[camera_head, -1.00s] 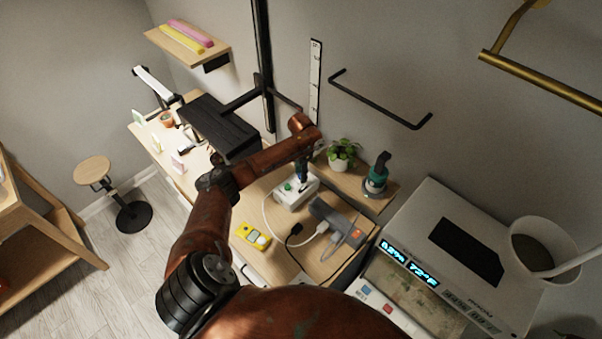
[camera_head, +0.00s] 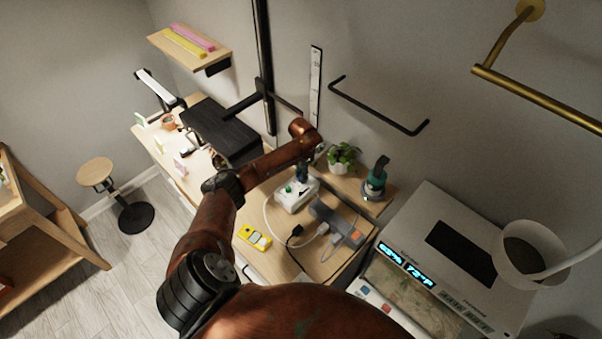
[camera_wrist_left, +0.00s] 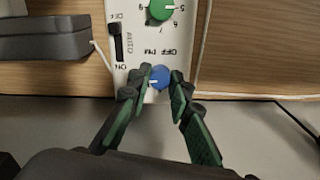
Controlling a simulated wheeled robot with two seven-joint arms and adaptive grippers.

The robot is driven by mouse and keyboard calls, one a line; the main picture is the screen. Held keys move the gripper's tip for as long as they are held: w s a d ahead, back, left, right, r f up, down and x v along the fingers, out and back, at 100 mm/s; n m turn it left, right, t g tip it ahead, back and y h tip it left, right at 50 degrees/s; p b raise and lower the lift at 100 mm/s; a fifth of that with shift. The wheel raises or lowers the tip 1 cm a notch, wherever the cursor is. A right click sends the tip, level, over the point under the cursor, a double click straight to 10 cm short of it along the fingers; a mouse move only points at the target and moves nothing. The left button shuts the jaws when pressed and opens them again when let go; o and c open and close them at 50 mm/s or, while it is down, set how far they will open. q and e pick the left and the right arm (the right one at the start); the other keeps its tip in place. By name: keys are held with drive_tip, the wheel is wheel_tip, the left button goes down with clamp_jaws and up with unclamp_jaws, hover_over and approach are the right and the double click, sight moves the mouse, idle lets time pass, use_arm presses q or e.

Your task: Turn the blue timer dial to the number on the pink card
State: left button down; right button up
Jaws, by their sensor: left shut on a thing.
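The white timer box (camera_head: 290,200) stands on the wooden bench, with a green dial (camera_head: 287,188) on top. The green dial also shows in the left wrist view (camera_wrist_left: 160,8), with numbers around it. Nearer is the blue dial (camera_wrist_left: 160,76), with a white pointer mark and upside-down "OFF" lettering beside it. My left gripper (camera_wrist_left: 160,84) is shut on the blue dial, one finger on each side. In the head view my left gripper (camera_head: 302,179) is small, over the box, and hides the blue dial. A pink card (camera_head: 180,168) stands on the far bench; its number is too small to read.
A yellow meter (camera_head: 254,237) and a grey power strip (camera_head: 336,222) with plugs and cables lie near the box. A potted plant (camera_head: 343,157) and a teal tool (camera_head: 376,180) stand behind. A large grey machine (camera_head: 450,252) is at right.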

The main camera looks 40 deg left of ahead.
use_arm(q)
drive_tip(key=n+p, duration=0.1)
drive_tip(key=p, duration=0.1)
drive_tip(key=n+p, duration=0.2)
drive_tip(key=shift+r, duration=0.25)
drive_tip(key=shift+f+n+p, duration=0.15)
drive_tip(key=shift+n+p, duration=1.6)
drive_tip(key=shift+n, duration=0.25)
drive_tip(key=c, duration=1.7)
unclamp_jaws()
drive_tip(key=shift+f, duration=0.1)
drive_tip(key=shift+c, duration=0.2)
wheel_tip(320, 180, up, 12)
